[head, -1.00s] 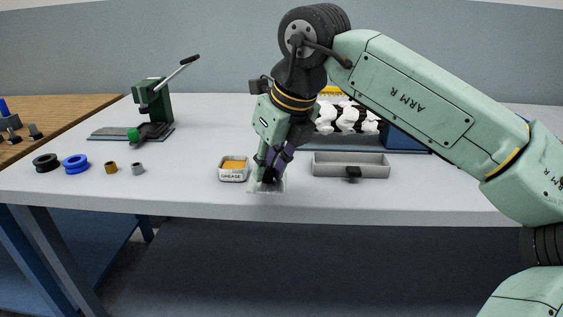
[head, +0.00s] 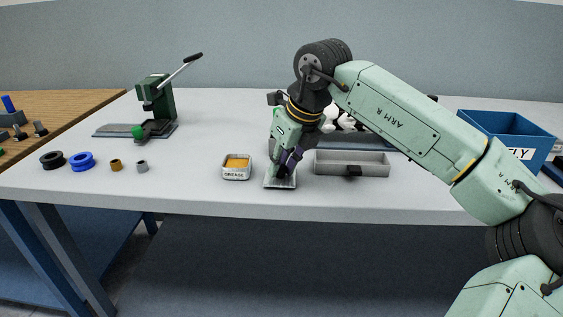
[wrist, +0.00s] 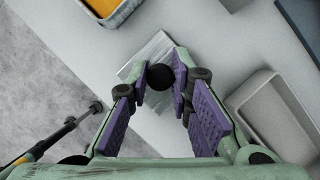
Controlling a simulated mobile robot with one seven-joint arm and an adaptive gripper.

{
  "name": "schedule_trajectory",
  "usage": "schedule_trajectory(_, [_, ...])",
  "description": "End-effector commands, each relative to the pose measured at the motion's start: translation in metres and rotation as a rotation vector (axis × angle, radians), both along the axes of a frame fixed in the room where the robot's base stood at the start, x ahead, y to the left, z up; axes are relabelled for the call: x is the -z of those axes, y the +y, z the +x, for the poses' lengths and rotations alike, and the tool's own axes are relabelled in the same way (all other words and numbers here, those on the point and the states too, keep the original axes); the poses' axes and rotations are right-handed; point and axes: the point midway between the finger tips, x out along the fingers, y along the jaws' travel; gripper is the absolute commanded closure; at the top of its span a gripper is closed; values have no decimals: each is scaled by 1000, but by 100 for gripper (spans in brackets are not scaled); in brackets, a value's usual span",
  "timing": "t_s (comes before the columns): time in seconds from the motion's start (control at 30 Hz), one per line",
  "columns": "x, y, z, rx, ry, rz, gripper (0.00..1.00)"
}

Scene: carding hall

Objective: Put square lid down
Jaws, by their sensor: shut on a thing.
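The square lid (head: 272,184) is a flat grey plate, glossy in the wrist view (wrist: 142,62), with a round black knob (wrist: 160,76). It is at the table's front, right of the open grease tin (head: 236,174). My gripper (head: 284,172) points down over it. In the wrist view the purple-padded fingers (wrist: 161,78) are shut on the knob. The lid looks level and at or just above the table; I cannot tell if it touches. The fingers hide part of it.
A grey open tray (head: 350,170) stands close to the right of the lid. The table's front edge (head: 270,208) is just before it. A blue bin (head: 503,128) is far right. Rings and bushings (head: 82,161) and a green press (head: 157,100) are at left.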

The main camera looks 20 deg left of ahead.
Motion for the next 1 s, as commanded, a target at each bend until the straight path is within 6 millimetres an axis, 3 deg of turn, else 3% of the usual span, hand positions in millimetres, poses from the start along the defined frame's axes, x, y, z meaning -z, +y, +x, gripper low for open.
schedule_trajectory(0.1, [5,0,0,0,0,0,100])
schedule_trajectory(0.13, [4,0,0,0,0,0,79])
schedule_trajectory(0.4, [3,0,0,0,0,-1,61])
schedule_trajectory(0.77, [-1,0,0,0,0,0,60])
schedule_trajectory(0.87, [-9,-3,-1,1,0,0,60])
schedule_trajectory(1.0, [-34,-12,-6,3,-1,0,60])
